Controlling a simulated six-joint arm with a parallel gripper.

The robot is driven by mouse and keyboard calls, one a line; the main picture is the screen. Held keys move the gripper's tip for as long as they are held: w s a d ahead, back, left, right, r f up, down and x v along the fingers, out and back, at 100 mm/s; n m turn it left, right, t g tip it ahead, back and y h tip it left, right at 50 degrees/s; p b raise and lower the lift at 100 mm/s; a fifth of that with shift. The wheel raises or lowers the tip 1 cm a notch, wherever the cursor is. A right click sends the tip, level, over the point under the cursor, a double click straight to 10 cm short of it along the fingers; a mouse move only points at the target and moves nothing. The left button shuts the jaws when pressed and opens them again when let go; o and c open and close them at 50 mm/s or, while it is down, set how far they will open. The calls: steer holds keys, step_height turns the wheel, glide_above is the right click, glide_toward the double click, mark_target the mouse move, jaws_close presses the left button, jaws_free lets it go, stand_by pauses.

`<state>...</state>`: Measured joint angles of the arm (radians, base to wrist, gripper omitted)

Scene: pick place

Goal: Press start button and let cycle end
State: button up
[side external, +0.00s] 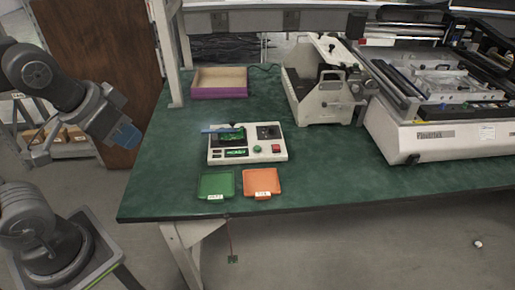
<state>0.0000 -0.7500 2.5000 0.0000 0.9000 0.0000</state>
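A white test device (216,158) stands on the green table mat. A red button (276,148) sits at its right front, with a small pale round control (257,149) just left of it. I cannot read which one is the start button. A green board (231,139) lies in the device's left recess, under a blue bar (221,129).
A green tray (216,184) and an orange tray (261,182) lie in front of the device. A purple-edged box (219,92) is behind it. A white fixture (325,100) and a large machine (425,140) stand right. A table post (168,60) rises at back left.

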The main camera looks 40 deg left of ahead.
jaws_close()
stand_by(1.0)
steer(key=w+a+m+t+y, duration=0.2)
steer(key=w+a+t, duration=0.15)
steer(key=w, duration=0.95)
steer(key=w+a+m+t+y, duration=0.15)
steer(key=w+a, duration=0.25)
steer(key=w, duration=0.9)
steer(key=w+d+f+m+h, duration=0.2)
steer(key=w+f, duration=0.4)
steer(key=f, duration=0.3)
steer(key=w+d+f+m+g+h, duration=0.1)
steer(key=w+f+m, duration=0.4)
steer(key=f, duration=0.5)
steer(key=shift+w+d+g+h, duration=0.3)
steer(key=shift+w+d+h, duration=0.3)
steer(key=shift+w+h, duration=0.5)
steer(key=shift+w+f, duration=0.1)
steer(key=shift+w, duration=0.05)
